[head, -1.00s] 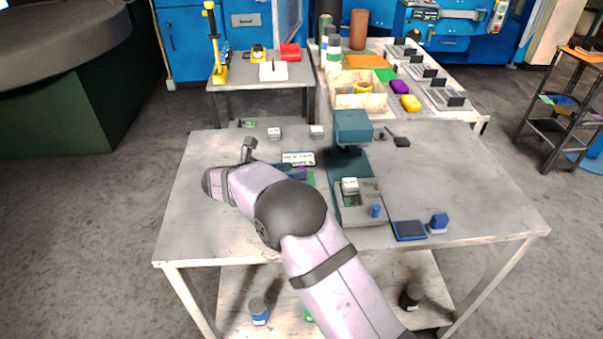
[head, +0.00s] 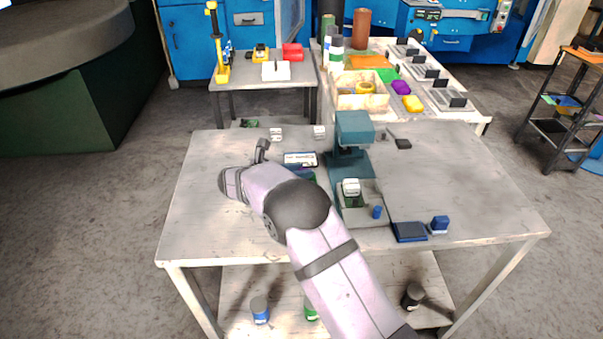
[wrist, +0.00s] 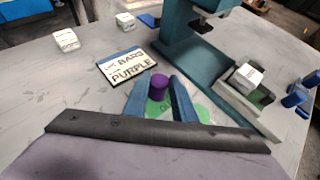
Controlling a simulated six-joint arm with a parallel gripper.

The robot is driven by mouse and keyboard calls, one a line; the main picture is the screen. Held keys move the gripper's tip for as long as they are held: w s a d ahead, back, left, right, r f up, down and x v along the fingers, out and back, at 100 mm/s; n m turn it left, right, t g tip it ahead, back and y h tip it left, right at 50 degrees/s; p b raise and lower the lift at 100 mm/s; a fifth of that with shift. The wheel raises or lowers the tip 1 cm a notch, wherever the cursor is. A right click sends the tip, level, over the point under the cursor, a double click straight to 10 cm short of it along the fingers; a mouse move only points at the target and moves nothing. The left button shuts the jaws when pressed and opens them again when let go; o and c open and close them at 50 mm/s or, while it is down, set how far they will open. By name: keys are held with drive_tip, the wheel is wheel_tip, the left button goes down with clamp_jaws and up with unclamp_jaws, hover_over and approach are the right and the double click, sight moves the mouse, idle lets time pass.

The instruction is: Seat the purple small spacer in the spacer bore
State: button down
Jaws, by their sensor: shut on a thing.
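In the wrist view the purple small spacer (wrist: 159,86) is a short upright cylinder between the tips of two blue fingers. My gripper (wrist: 160,83) is shut on it, in front of the sign and left of the teal press (wrist: 190,48). The spacer's lower part is partly hidden by the fingers. In the head view my arm hides most of the gripper, and the spacer cannot be made out clearly. I cannot make out the spacer bore in either view. The press (head: 352,130) has a grey fixture (head: 362,218) at its front.
A sign (wrist: 128,65) with the word PURPLE lies behind the spacer. A green patch (wrist: 158,110) lies below the fingers. A blue tray (head: 409,232) is at front right. The right tabletop is mostly clear.

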wheel_tip(320, 180, up, 10)
drive_tip(key=b, duration=0.1)
wheel_tip(320, 180, up, 3)
drive_tip(key=m+g+h+p, duration=0.3)
drive_tip(key=m+g+p, duration=0.1)
drive_tip(key=p, duration=1.4)
hover_over(368, 181)
drive_tip(key=s+a, duration=0.1)
drive_tip(key=s, duration=0.2)
drive_tip(key=shift+a+f+p, duration=0.15)
drive_tip(key=shift+f+p, duration=1.55)
drive_tip(key=shift+f, duration=3.35)
drive_tip(key=shift+f, duration=0.15)
drive_tip(key=c, duration=1.5)
unclamp_jaws()
drive_tip(key=shift+s, duration=0.1)
drive_tip(key=shift+o, duration=0.2)
